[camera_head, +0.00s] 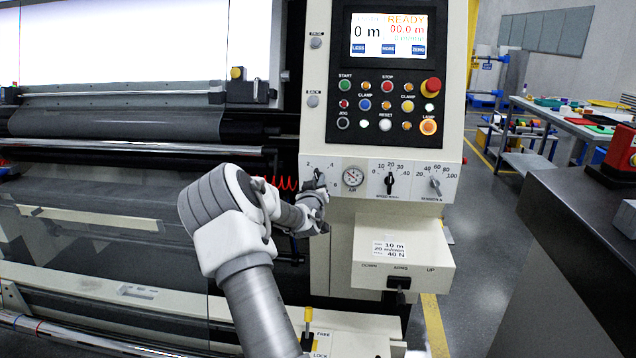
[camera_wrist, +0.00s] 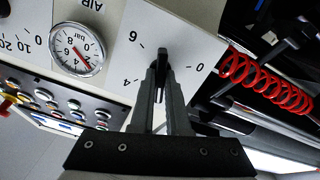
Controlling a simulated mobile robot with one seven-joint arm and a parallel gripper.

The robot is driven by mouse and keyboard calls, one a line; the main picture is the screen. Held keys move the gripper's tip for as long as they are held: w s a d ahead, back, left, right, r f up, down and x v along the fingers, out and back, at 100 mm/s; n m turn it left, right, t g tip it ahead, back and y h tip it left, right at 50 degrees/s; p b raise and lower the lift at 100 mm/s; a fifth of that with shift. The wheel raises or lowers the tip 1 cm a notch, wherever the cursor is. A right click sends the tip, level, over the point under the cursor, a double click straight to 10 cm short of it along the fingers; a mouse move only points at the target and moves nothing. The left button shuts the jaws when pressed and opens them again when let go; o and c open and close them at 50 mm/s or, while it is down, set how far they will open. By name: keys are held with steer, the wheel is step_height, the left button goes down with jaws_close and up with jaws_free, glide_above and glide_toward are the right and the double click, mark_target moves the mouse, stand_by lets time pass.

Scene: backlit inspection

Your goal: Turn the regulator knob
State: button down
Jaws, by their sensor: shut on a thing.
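The regulator knob (camera_wrist: 162,53) is a narrow black handle on the pale panel, with a printed scale of 0, 4 and 6 visible around it in the wrist view. My gripper (camera_wrist: 160,78) is shut on it, one finger on each side. The fingers cover part of the scale. In the head view my gripper (camera_head: 317,187) reaches the panel's left end and mostly hides the knob. The round air gauge (camera_head: 352,177) sits just right of it. The gauge also shows in the wrist view (camera_wrist: 77,49), with a red needle.
Two more knobs, speed (camera_head: 390,182) and tension (camera_head: 436,184), sit to the right. A button panel (camera_head: 387,105) and screen (camera_head: 388,35) are above. A box with a label (camera_head: 403,262) juts out below. A red coiled hose (camera_wrist: 265,82) runs close beside the panel.

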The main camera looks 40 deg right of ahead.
steer(key=shift+f, duration=0.1)
steer(key=shift+d+m+b, duration=0.1)
steer(key=shift+m+b, duration=5.7)
steer(key=shift+b, duration=1.6)
steer(key=c, duration=0.9)
jaws_free()
steer(key=shift+s, duration=0.1)
steer(key=p+v, duration=0.2)
steer(key=v, duration=1.5)
steer(key=shift+a+p, duration=0.25)
steer(key=shift+p, duration=0.05)
